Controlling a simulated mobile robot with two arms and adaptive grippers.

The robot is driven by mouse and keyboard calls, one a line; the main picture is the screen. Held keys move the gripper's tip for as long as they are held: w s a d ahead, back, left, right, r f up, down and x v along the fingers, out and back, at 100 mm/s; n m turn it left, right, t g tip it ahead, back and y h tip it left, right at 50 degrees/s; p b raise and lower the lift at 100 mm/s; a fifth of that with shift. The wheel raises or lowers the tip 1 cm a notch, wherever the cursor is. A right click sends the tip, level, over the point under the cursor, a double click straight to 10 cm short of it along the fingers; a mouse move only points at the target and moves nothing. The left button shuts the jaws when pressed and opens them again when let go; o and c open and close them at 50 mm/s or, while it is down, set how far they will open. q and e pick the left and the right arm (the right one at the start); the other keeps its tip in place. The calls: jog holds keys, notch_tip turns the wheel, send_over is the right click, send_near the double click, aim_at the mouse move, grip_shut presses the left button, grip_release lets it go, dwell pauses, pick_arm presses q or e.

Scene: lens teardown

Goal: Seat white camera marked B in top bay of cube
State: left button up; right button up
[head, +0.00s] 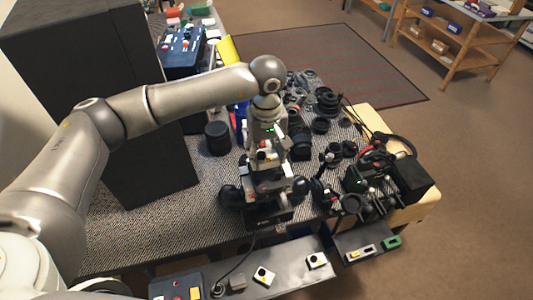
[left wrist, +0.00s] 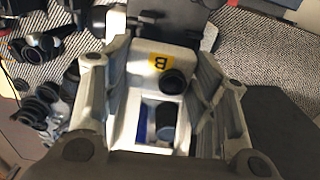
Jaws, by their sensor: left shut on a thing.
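My left gripper (head: 267,157) points down over the middle of the bench. In the left wrist view its two pale fingers (left wrist: 162,92) stand on either side of a white camera (left wrist: 143,58) and are shut on it. The camera has a yellow label with a B and a round black lens. Closer in that view, a white part with a blue strip and a black cylinder (left wrist: 166,122) shows between the fingers; I cannot tell what it belongs to. Below the gripper in the head view is a dark assembly (head: 268,186). The cube and its top bay cannot be made out clearly.
Black lenses and rings (head: 325,103) crowd the bench right of the arm. A black cylinder (head: 217,138) stands left of it. A front tray (head: 290,284) carries small white units with yellow labels (head: 264,276). A large dark box (head: 120,110) stands at the left.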

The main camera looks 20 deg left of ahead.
pick_arm(q)
jog(key=shift+f+b, duration=1.5)
jog(key=shift+b, duration=0.25)
dwell(1.0)
jog(key=o, duration=1.1)
